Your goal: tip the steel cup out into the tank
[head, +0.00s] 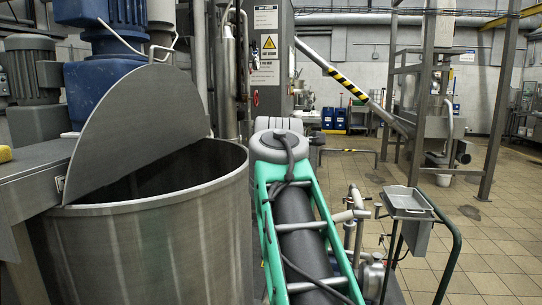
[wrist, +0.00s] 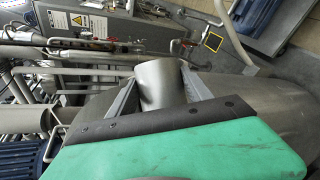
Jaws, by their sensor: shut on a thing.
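The tank (head: 150,250) is a large open steel vessel at the left of the head view. Its half-round lid (head: 140,125) stands raised over the opening, and the inside is dark. In the wrist view the steel cup (wrist: 160,88) is a plain grey cylinder between the two fingers of my gripper (wrist: 162,76). The gripper is shut on the cup's sides. Its contents cannot be seen. A broad curved steel surface lies behind the gripper in the wrist view; I cannot tell whether the cup is over the opening. The head view shows neither cup nor gripper.
Blue and grey motors (head: 95,85) stand above and behind the tank. A grey cabinet with warning signs (head: 268,45) stands behind it. A small metal tray (head: 408,200) on a stand and pipework are at the right. Tiled floor (head: 490,230) is open farther right.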

